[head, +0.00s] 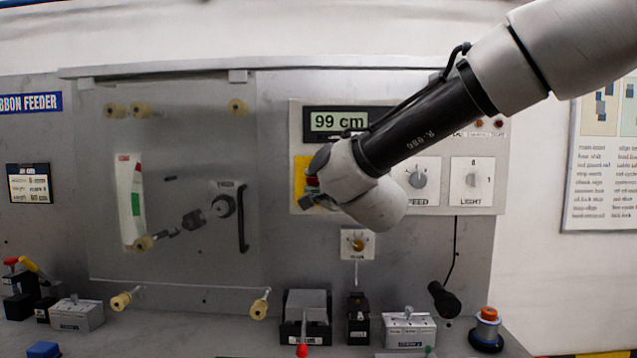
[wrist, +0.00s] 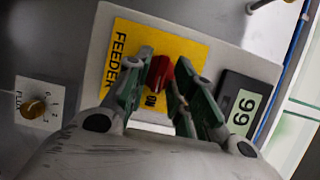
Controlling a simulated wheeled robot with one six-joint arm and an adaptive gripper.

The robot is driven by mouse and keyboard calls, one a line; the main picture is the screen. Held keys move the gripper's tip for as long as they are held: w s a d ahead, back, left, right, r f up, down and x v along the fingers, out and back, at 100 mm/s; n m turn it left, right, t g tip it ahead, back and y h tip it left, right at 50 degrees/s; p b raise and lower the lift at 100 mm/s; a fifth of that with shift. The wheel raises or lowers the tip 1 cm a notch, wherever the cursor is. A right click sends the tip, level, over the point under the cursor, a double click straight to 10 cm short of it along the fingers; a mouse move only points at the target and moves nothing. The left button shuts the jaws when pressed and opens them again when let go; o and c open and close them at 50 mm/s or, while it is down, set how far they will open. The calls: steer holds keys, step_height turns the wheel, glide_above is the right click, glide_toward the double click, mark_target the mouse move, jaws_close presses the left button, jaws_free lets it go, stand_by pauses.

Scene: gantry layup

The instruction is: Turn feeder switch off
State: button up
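The feeder switch is a red knob (wrist: 158,73) on a yellow plate (wrist: 190,48) lettered FEEDER, seen in the wrist view. An "ON" mark shows just below the knob. My gripper (wrist: 163,70) has its two green-padded fingers spread on either side of the knob, close to it. I cannot tell whether the pads touch it. In the head view my gripper (head: 311,188) is at the left end of the control panel (head: 455,145), and my wrist hides most of the yellow plate (head: 299,172) and the knob.
A display (head: 338,121) reading 99 cm sits above the switch. The speed knob (head: 418,178) and light knob (head: 473,180) are to the right. A small yellow flux knob (head: 357,243) is below. A clear panel (head: 180,255) on the left has several yellow standoffs.

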jaws_close()
steer(key=n, duration=0.2)
steer(key=n+g+h, duration=0.1)
steer(key=n, duration=0.1)
steer(key=shift+r+n+g, duration=0.3)
steer(key=shift+r, duration=0.05)
steer(key=n+h, duration=0.1)
steer(key=n, duration=0.1)
steer(key=n+g+h, duration=0.1)
steer(key=n, duration=0.1)
steer(key=shift+a+r+h, duration=0.1)
steer(key=shift+a+h, duration=0.1)
steer(key=shift+h, duration=0.1)
steer(key=n+h, duration=0.1)
steer(key=n, duration=0.1)
steer(key=shift+a+n+h, duration=0.15)
steer(key=shift+n+h, duration=0.15)
steer(key=shift+n+g+h, duration=0.3)
steer(key=shift+n+h, duration=0.5)
steer(key=shift+n, duration=0.2)
steer(key=shift+r, duration=0.1)
